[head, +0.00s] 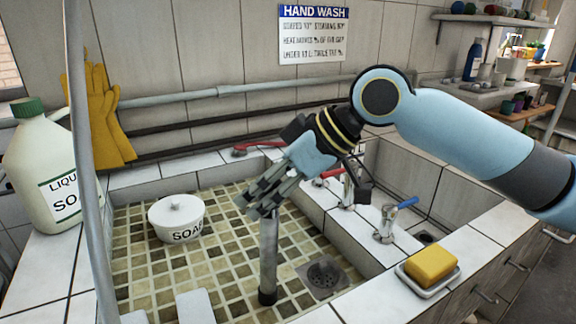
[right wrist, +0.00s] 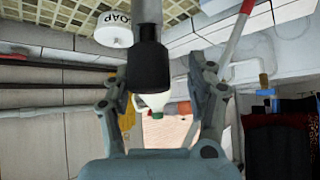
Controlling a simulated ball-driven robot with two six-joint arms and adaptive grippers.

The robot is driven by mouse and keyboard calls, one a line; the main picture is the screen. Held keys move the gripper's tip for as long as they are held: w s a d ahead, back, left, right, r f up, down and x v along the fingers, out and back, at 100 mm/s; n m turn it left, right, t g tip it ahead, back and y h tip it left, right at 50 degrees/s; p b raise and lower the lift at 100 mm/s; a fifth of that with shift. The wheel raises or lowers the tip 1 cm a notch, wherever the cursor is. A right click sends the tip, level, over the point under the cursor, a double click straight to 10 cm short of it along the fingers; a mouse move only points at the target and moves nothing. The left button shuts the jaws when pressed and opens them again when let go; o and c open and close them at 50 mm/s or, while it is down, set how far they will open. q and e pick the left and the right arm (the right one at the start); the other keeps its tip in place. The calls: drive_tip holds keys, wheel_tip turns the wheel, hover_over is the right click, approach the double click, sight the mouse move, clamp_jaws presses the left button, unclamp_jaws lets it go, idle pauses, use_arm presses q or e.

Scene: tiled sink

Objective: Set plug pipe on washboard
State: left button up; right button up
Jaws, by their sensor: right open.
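The plug pipe (head: 268,252) is a grey tube with a black foot, standing nearly upright on the tiled sink floor beside the drain. Its upper part is hidden behind my right gripper (head: 261,202) in the head view. In the right wrist view the pipe (right wrist: 148,62) has a black end and lies between the two spread fingers of my right gripper (right wrist: 162,82). The gripper is open around it; contact with the fingers cannot be told. No washboard can be made out for certain. My left gripper is not in view.
A white soap bowl (head: 177,217) sits left of the pipe in the sink. A soap bottle (head: 45,165) stands on the left rim. Blue-handled (head: 388,225) and red-handled taps stand at right. Yellow soap (head: 431,266) lies in a dish (head: 436,286). A drain (head: 323,277) is nearby.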

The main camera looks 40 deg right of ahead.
drive_tip(key=p+v, duration=1)
drive_tip(key=v, duration=0.1)
drive_tip(key=shift+r+p, duration=0.15)
drive_tip(key=shift+p, duration=0.2)
drive_tip(key=shift+s, duration=0.15)
